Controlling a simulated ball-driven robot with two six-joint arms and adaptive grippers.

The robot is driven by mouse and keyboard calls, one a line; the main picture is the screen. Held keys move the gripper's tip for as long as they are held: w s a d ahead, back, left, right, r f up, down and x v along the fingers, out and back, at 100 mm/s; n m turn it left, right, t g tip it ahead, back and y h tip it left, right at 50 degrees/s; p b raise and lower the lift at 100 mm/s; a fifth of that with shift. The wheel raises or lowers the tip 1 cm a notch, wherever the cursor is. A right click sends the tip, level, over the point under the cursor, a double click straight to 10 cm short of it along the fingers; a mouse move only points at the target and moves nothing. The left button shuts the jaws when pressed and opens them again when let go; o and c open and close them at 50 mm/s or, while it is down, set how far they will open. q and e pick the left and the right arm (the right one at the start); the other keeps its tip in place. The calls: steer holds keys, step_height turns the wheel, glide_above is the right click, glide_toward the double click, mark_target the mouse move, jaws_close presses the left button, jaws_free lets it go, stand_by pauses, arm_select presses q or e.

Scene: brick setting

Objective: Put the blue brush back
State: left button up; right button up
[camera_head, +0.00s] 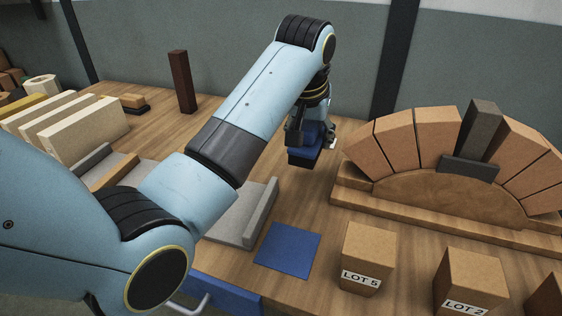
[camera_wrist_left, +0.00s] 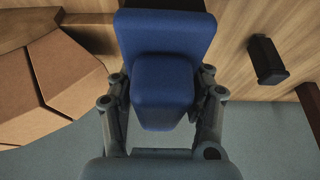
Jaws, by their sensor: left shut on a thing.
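The blue brush (camera_head: 303,157) hangs in my left gripper (camera_head: 305,135), in the air above the table, left of the brick arch. In the left wrist view the blue brush (camera_wrist_left: 165,42) fills the space between the fingers of my left gripper (camera_wrist_left: 163,100), which is shut on it. Its underside is hidden in both views. A flat blue square (camera_head: 288,249) lies bare on the table, nearer the front and below the brush in the picture. My right gripper is in neither view.
A brick arch (camera_head: 395,143) on a wooden form stands at the right. Blocks labelled LOT 5 (camera_head: 368,255) and LOT 2 (camera_head: 466,285) stand in front of it. A grey tray (camera_head: 262,207) lies left of the blue square. A dark upright brick (camera_head: 182,82) stands at the back.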

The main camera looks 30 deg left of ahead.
arm_select(q)
steer(key=shift+s+r, duration=0.1)
steer(key=shift+a, duration=0.1)
glide_toward(281, 159)
steer(key=d, duration=0.3)
steer(key=shift+w+r+b, duration=0.2)
steer(key=shift+w+b, duration=0.05)
steer(key=shift+b, duration=0.1)
steer(key=a+f, duration=0.1)
steer(key=w+a+f, duration=0.1)
steer(key=a, duration=0.1)
steer(key=shift+w+a+f, duration=0.15)
steer(key=shift+w, duration=0.1)
steer(key=shift+a+f+b, duration=0.15)
steer(key=shift+b, duration=0.15)
step_height(281, 159, down, 2)
steer(key=shift+f, duration=0.2)
steer(key=shift+f+p, duration=0.3)
steer(key=shift+p, duration=0.05)
steer(key=shift+f, duration=0.25)
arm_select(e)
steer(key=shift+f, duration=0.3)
